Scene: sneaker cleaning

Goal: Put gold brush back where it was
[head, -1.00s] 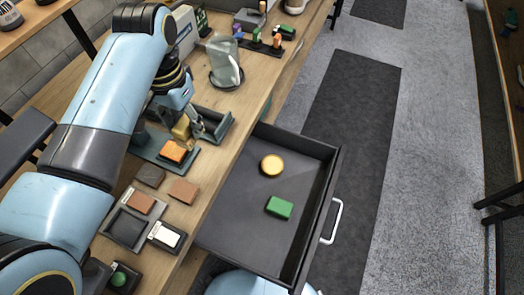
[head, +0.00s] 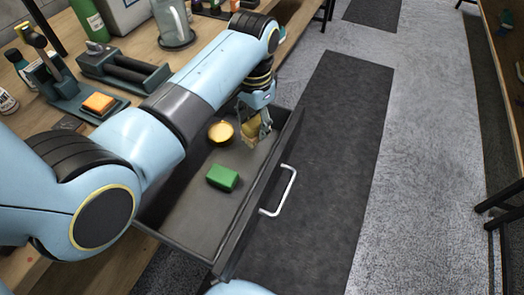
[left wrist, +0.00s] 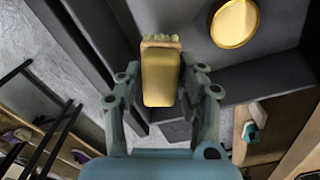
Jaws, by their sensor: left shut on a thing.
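The gold brush (left wrist: 160,78) is a small block with pale bristles at one end. My left gripper (left wrist: 160,90) is shut on it, with one finger on each side in the left wrist view. In the head view my left gripper (head: 258,128) holds the brush (head: 249,134) over the open drawer (head: 186,222), near its far end and front wall. I cannot tell how high above the drawer floor the brush is. My right gripper is not in view.
A round gold tin (head: 221,132) and a green block (head: 222,178) lie in the drawer; the tin also shows in the left wrist view (left wrist: 235,22). The drawer has a pale handle (head: 280,190). An orange sponge (head: 98,103) lies on a dark tray on the bench.

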